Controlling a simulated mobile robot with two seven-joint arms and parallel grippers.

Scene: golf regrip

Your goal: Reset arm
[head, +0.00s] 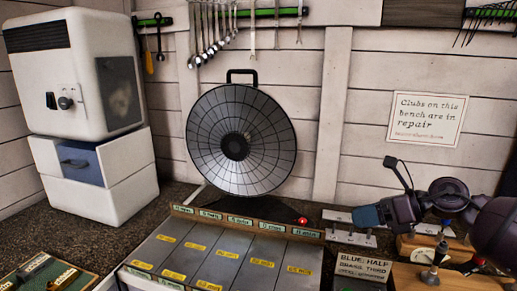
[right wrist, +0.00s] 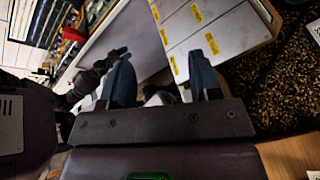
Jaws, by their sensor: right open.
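My right gripper (head: 366,217) comes in from the right in the head view, with blue fingers pointing left. It is above the bench, to the right of the sectioned grey tray (head: 195,250). In the right wrist view my right gripper (right wrist: 163,78) has its two blue fingers apart, with a clear gap and nothing held between them. Part of the tray with yellow labels (right wrist: 225,28) lies beyond the fingertips there. My left gripper does not show in the head view.
A round dark dish (head: 240,140) stands behind the tray. A white cabinet (head: 85,110) is at the left. A sign card (head: 362,268) and a wooden block (head: 440,278) with a small lever are below my right arm. Wrenches (head: 215,30) hang on the wall.

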